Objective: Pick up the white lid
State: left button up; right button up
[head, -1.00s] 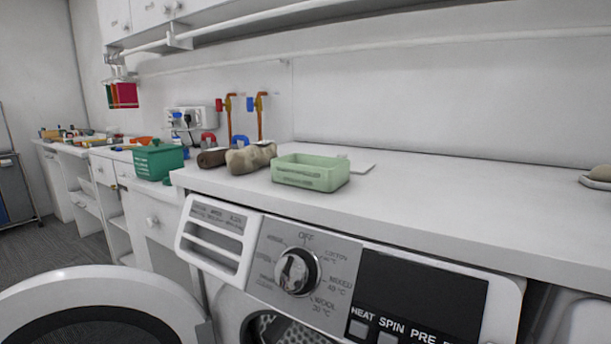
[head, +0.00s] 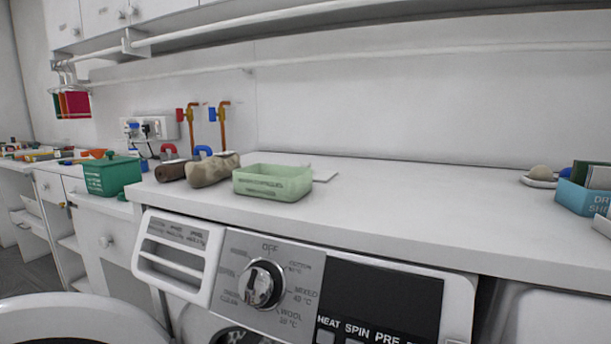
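A flat, thin white piece (head: 324,174) lies on the white worktop, partly hidden behind the pale green basket. It may be the white lid, but I cannot tell for certain. The pale green basket (head: 272,188) stands near the worktop's front edge, over the washing machine. Neither of my grippers is in view.
A camouflage bag (head: 212,172) and a brown roll (head: 171,172) lie left of the basket. A green box (head: 111,178) stands further left. A white dish (head: 539,182) and a blue box (head: 583,196) are at right. The worktop's middle is clear. The washer door (head: 80,312) hangs open.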

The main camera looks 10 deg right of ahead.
aim_at(322, 176)
jog(key=k+j, duration=0.4)
jog(key=j, duration=0.15)
jog(key=k+j, duration=0.45)
